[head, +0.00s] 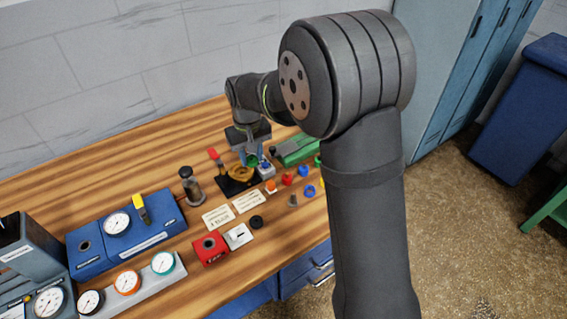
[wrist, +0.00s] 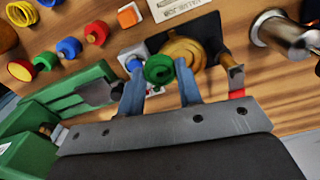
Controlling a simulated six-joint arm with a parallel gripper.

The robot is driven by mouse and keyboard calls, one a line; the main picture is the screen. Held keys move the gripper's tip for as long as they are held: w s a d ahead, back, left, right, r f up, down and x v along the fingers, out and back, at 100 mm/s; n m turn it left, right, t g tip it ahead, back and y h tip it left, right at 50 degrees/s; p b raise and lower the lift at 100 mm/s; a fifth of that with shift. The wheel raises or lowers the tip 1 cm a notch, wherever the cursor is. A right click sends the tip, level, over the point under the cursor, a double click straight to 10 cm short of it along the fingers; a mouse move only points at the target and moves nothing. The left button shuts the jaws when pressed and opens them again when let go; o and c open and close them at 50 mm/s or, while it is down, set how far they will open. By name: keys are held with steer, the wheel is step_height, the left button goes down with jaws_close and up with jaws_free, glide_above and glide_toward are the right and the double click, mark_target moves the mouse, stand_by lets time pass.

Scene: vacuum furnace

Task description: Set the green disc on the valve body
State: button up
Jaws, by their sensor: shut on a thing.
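The green disc (wrist: 159,69) is a knobbed round piece between the two blue fingertips of my gripper (wrist: 160,78), which is shut on it. In the head view my gripper (head: 252,153) points down with the green disc (head: 252,162) at its tips. The brass valve body (wrist: 186,52) is ring-shaped and sits on a black plate (wrist: 208,24). In the wrist view the disc overlaps the left side of the brass. In the head view the valve body (head: 239,174) is just left of and below the disc. I cannot tell whether they touch.
A red-handled lever (head: 213,154) stands beside the valve body. A dark-capped cylinder (head: 190,186) is farther left. A green case (head: 297,149) lies to the right. Several coloured knobs, including a red one (head: 287,180), are in front right. Paper labels (head: 249,201) lie in front.

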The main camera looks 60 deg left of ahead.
mark_target(243, 173)
steer(key=s+a, duration=0.1)
steer(key=s+a+f, duration=0.1)
steer(key=a, duration=0.1)
steer(key=shift+s+f, duration=0.15)
steer(key=shift+s, duration=0.1)
steer(key=shift+f, duration=1)
steer(key=shift+f, duration=1)
stand_by(0.5)
steer(key=o, duration=1)
steer(key=shift+o, duration=0.2)
steer(key=shift+w, duration=0.1)
steer(key=shift+w+d+f, duration=0.1)
steer(key=shift+c, duration=1.4)
